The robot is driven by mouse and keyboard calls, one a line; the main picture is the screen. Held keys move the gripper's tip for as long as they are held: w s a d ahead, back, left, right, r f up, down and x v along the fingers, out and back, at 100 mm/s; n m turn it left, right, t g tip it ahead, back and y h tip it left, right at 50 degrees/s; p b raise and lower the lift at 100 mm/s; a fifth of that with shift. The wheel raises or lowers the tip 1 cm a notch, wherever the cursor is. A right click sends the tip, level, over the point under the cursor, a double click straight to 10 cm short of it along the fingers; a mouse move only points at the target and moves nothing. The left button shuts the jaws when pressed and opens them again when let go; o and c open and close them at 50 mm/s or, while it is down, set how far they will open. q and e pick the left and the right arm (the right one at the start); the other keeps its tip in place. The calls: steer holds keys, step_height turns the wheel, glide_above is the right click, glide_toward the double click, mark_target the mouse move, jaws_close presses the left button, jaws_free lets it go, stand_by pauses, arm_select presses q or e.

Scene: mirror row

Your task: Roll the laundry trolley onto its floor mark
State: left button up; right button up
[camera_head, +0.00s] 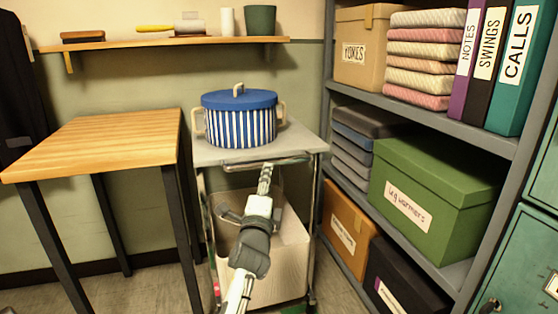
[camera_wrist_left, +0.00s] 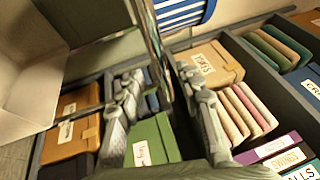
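The laundry trolley (camera_head: 205,155) has a grey top, a metal frame and a pale bin below. A blue-and-white striped pot (camera_head: 240,125) with a blue lid stands on its top. My left gripper (camera_head: 265,180) is at the trolley's front rail (camera_head: 235,166). In the left wrist view the two fingers of my left gripper (camera_wrist_left: 162,90) are apart, with the metal rail (camera_wrist_left: 152,40) running between them; whether they touch it is unclear. A sliver of green (camera_head: 292,310) shows on the floor at the bottom edge, perhaps the floor mark. My right gripper is out of view.
A wooden table (camera_head: 105,140) stands close on the trolley's left. A grey shelf unit (camera_head: 430,120) with boxes, folded textiles and binders stands close on its right. A wall shelf (camera_head: 165,42) hangs behind. Green drawers (camera_head: 520,265) are at lower right.

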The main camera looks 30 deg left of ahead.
arm_select(q)
steer(key=x, duration=0.7)
steer(key=shift+c, duration=0.4)
jaws_close()
